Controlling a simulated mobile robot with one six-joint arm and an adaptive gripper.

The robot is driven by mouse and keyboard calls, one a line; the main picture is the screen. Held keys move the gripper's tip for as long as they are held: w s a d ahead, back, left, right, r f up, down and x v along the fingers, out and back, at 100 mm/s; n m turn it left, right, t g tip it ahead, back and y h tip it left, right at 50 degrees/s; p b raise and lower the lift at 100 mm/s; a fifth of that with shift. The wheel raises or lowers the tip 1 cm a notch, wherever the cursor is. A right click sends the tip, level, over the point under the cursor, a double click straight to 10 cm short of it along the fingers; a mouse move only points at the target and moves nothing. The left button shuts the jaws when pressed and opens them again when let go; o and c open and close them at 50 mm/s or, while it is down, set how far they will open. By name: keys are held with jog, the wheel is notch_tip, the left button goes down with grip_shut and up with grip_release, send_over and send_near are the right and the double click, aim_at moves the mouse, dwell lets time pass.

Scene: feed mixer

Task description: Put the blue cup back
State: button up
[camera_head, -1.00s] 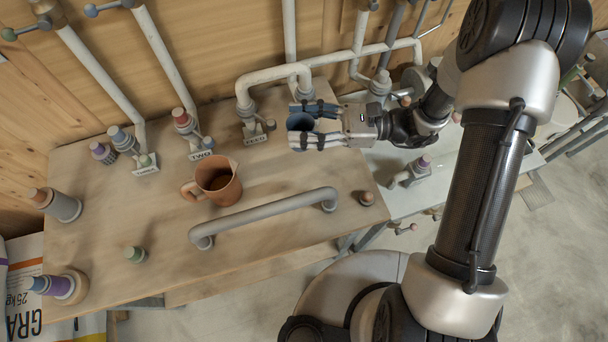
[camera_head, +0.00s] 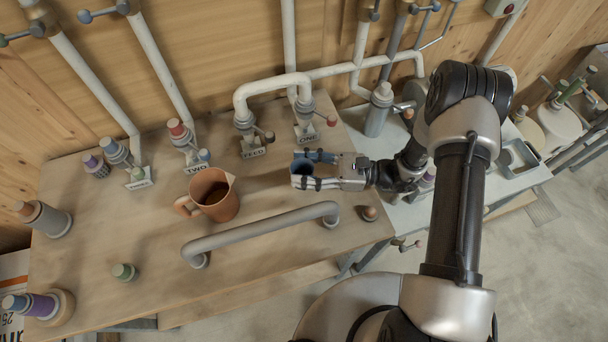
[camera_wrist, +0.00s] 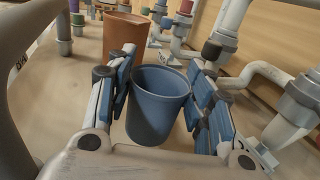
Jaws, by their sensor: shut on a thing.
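The blue cup (camera_head: 303,168) is between the fingers of my gripper (camera_head: 314,170) in the head view, near the right end of the wooden table. In the wrist view the blue cup (camera_wrist: 158,104) is upright, with blue finger pads on both sides of it and its open mouth showing. My gripper (camera_wrist: 160,100) is shut on it. Whether the cup's base touches the table is hidden.
An orange-brown jug (camera_head: 214,194) with dark contents stands left of my gripper. A grey handrail (camera_head: 265,233) runs along the front. Pipes with valves and labels "TWO", "FEED" (camera_head: 254,150) and "ONE" (camera_head: 306,134) line the back. A pale side table (camera_head: 400,215) lies to the right.

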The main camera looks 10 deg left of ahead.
jog(key=shift+f+b, duration=0.35)
jog(key=shift+f, duration=1.4)
jog(key=shift+f, duration=0.2)
jog(key=o, duration=0.9)
jog(key=shift+o, duration=0.2)
